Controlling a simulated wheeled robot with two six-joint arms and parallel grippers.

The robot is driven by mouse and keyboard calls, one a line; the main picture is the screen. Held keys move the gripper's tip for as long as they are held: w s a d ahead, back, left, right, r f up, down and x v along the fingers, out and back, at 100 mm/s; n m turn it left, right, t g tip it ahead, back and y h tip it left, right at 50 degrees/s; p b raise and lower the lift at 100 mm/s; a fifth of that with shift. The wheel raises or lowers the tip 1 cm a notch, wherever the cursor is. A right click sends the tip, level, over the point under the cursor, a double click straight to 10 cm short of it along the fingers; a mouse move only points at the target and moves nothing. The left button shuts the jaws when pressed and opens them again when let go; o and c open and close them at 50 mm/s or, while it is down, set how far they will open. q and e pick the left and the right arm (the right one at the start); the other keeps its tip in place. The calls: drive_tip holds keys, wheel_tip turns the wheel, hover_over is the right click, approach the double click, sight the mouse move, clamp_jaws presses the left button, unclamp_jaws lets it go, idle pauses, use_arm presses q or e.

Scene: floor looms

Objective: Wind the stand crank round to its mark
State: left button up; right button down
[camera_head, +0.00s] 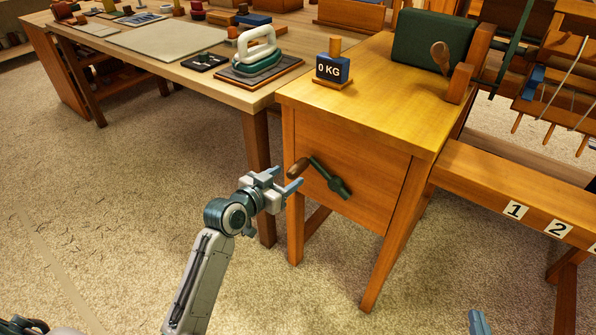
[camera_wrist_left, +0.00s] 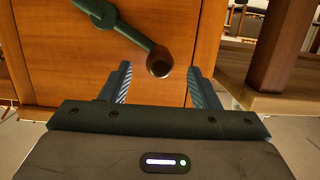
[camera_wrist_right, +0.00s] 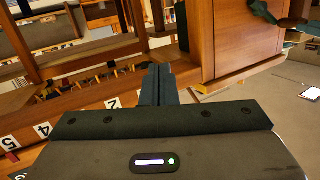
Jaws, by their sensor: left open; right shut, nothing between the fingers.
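The stand crank is a dark green arm (camera_head: 328,178) with a brown wooden handle (camera_head: 298,168), on the front panel (camera_head: 350,165) of the wooden stand. Its handle points up and left in the head view. My left gripper (camera_head: 288,181) is open, close to the handle. In the left wrist view, the round handle end (camera_wrist_left: 159,62) shows between the open fingertips, and the crank arm (camera_wrist_left: 125,28) runs up and left. I cannot tell whether the fingers touch it. I cannot make out the mark. My right gripper (camera_wrist_right: 158,72) is shut and empty, away from the crank; its tip shows in the head view (camera_head: 478,322).
A 0 KG block (camera_head: 332,69) and a green box (camera_head: 430,40) stand on the stand top. A bench with number tiles (camera_head: 515,210) is at right. A table with an iron (camera_head: 257,52) is behind left. Stand legs (camera_head: 385,265) flank the panel. Carpet at left is clear.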

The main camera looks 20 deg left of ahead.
sight(289, 175)
use_arm(q)
drive_tip(key=b+x, duration=0.1)
drive_tip(key=x, duration=0.2)
drive_tip(key=shift+w+f+b, duration=0.1)
drive_tip(key=shift+b, duration=0.2)
drive_tip(key=b+x, duration=0.1)
drive_tip(key=x, duration=0.1)
drive_tip(key=shift+w+d, duration=0.1)
drive_tip(key=shift+w, duration=0.35)
use_arm(e)
wheel_tip(289, 175, up, 17)
drive_tip(key=s+n+t+y, duration=0.1)
drive_tip(key=n+t, duration=0.1)
drive_tip(key=t, duration=0.9)
drive_tip(key=shift+d+f, duration=0.15)
drive_tip(key=shift+d, duration=0.1)
use_arm(q)
drive_tip(key=c, duration=1.2)
drive_tip(key=shift+f+b, duration=0.15)
drive_tip(key=shift+b, duration=0.2)
use_arm(e)
drive_tip(key=shift+s, duration=0.15)
